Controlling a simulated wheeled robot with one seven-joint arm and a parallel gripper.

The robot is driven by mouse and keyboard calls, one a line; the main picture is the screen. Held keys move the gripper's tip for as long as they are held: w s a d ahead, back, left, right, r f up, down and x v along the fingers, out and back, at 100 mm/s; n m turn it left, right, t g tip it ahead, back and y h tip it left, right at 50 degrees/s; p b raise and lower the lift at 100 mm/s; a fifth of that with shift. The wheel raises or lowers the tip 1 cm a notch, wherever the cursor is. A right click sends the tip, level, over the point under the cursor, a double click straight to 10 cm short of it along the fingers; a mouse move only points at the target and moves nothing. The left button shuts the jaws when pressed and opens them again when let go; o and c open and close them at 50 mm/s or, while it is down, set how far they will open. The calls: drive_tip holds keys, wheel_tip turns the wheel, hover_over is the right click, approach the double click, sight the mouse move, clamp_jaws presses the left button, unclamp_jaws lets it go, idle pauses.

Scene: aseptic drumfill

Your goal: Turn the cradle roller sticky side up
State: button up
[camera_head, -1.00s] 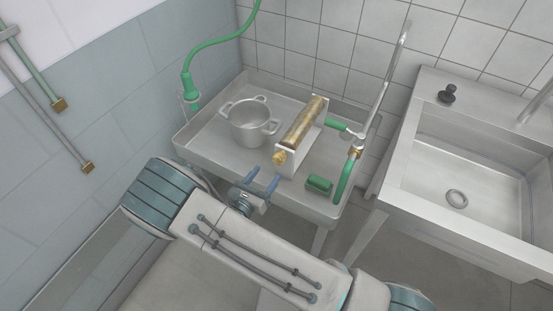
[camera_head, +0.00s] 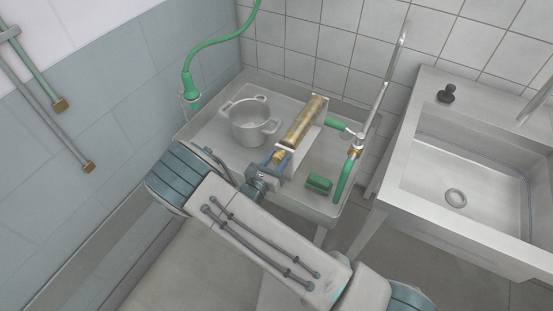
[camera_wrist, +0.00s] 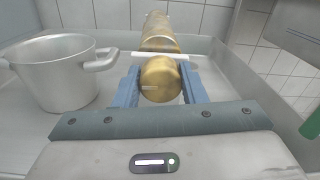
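The cradle roller (camera_head: 306,122) is a brass-coloured cylinder lying in a white cradle (camera_head: 317,136) on the steel tray table. Its near end is a round brass knob (camera_wrist: 161,80) that sticks out past the cradle's end plate (camera_wrist: 150,54). My gripper (camera_head: 277,158) is at this near end. In the wrist view its two blue fingers (camera_wrist: 160,88) stand on either side of the knob. A narrow gap seems to show beside the knob, so the fingers look open around it. The roller's underside is hidden.
A two-handled steel pot (camera_head: 250,122) stands left of the cradle, close to my gripper. A green brush-like block (camera_head: 319,183) and a green-handled tap pipe (camera_head: 344,180) are at the right. The steel table (camera_head: 215,130) has a raised rim. A sink (camera_head: 470,160) stands farther right.

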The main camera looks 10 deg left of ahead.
drive_tip(key=shift+m+b, duration=0.3)
drive_tip(key=shift+m, duration=0.1)
drive_tip(key=m+b, duration=0.2)
drive_tip(key=m, duration=0.1)
drive_tip(key=shift+f+m, duration=0.1)
drive_tip(key=shift+m, duration=0.3)
drive_tip(key=m+b, duration=0.4)
drive_tip(key=shift+f+m, duration=0.15)
drive_tip(key=shift+m, duration=0.15)
drive_tip(key=m+b, duration=0.5)
drive_tip(key=b, duration=0.2)
drive_tip(key=shift+d+f+m+b, duration=0.1)
drive_tip(key=shift+m+b, duration=0.3)
drive_tip(key=m+b, duration=0.2)
drive_tip(key=b, duration=0.1)
drive_tip(key=shift+s+r+y, duration=0.1)
drive_tip(key=shift+r+y, duration=0.1)
drive_tip(key=shift+y, duration=0.1)
drive_tip(key=shift+r+m+b, duration=0.1)
drive_tip(key=shift+m+b, duration=0.2)
drive_tip(key=shift+b, duration=0.05)
drive_tip(key=o, duration=1)
